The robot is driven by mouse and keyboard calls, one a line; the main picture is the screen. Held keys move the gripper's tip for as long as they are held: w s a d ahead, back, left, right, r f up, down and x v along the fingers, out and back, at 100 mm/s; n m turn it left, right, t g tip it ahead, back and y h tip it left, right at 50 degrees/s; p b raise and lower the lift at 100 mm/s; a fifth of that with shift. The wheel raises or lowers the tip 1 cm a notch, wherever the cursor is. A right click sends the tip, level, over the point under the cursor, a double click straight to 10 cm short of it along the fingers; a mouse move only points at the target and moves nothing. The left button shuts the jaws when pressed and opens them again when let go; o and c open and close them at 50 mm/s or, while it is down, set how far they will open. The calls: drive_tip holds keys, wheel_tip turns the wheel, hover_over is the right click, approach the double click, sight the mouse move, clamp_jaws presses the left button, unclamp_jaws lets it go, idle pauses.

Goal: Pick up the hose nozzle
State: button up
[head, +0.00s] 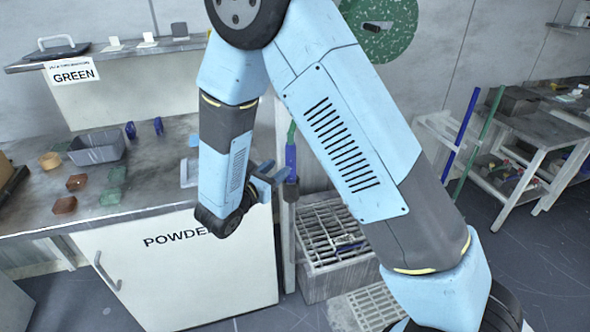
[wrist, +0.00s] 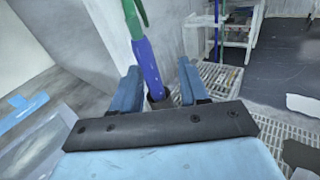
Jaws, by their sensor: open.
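What looks like the hose nozzle (head: 291,160) is a slim upright piece, green above and blue below. Its lower end sits in a dark grey socket (head: 291,190) by a pale post, right of the POWDER cabinet. My gripper (head: 272,177) is open just left of it in the head view. In the wrist view the blue nozzle (wrist: 147,62) leans between and beyond the two blue fingers of my gripper (wrist: 159,74), nearer the left finger. I cannot tell whether a finger touches it. The dark socket shows low between the fingers.
The grey counter (head: 150,190) at left holds a grey tub (head: 97,148) and several small coloured pieces. A slatted grate box (head: 335,245) stands on the floor right of the nozzle. Blue and green poles (head: 461,135) lean by a white rack farther right.

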sight(287, 153)
drive_tip(key=w, duration=0.2)
drive_tip(key=w+f+n+t, duration=0.1)
drive_tip(key=w, duration=0.1)
drive_tip(key=w+d+f+n+y, duration=0.1)
drive_tip(key=w, duration=0.2)
drive_tip(key=shift+x, duration=2.7)
drive_tip(key=shift+r, duration=0.15)
clamp_jaws()
